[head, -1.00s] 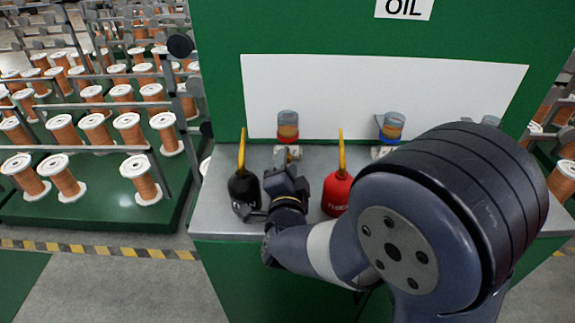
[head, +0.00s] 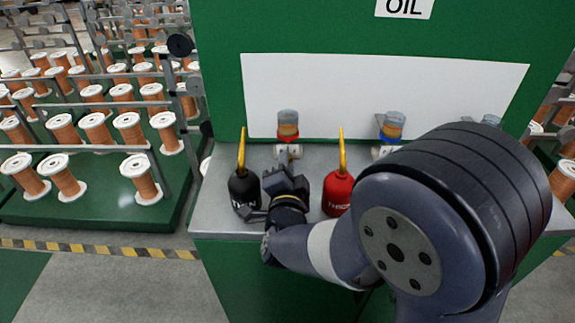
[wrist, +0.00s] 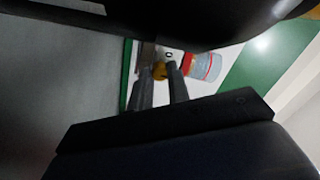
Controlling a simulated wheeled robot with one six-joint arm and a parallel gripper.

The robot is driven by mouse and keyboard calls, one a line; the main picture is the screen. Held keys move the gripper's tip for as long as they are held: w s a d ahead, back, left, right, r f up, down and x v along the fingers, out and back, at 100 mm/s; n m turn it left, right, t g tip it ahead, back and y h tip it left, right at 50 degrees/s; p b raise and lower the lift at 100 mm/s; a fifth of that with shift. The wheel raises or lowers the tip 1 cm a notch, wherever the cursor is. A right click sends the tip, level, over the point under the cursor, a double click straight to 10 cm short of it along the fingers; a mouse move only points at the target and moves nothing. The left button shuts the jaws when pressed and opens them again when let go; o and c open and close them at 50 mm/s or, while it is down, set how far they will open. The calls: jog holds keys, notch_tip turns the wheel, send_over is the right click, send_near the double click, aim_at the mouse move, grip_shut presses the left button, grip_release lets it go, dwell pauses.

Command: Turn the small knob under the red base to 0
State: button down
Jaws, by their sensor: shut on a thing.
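The oil cup with the red base (head: 288,138) stands at the back of the bench, left of the blue-based one. A pale fitting (head: 291,151) shows under it. A small dark ring-like mark shows near the knob; I cannot read the knob's setting.
A black oil can (head: 243,190) stands close left of my gripper and a red oil can (head: 338,193) close right, both with yellow spouts. A blue-based oil cup (head: 391,128) is farther right, partly hidden by my arm. A white panel (head: 380,85) stands behind.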

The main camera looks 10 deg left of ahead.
jog(key=shift+n, duration=2)
jog(key=c, duration=1.3)
grip_release()
jog(key=shift+c, duration=0.2)
jog(key=shift+s, duration=0.1)
jog(key=v, duration=1)
jog(key=shift+s, duration=0.3)
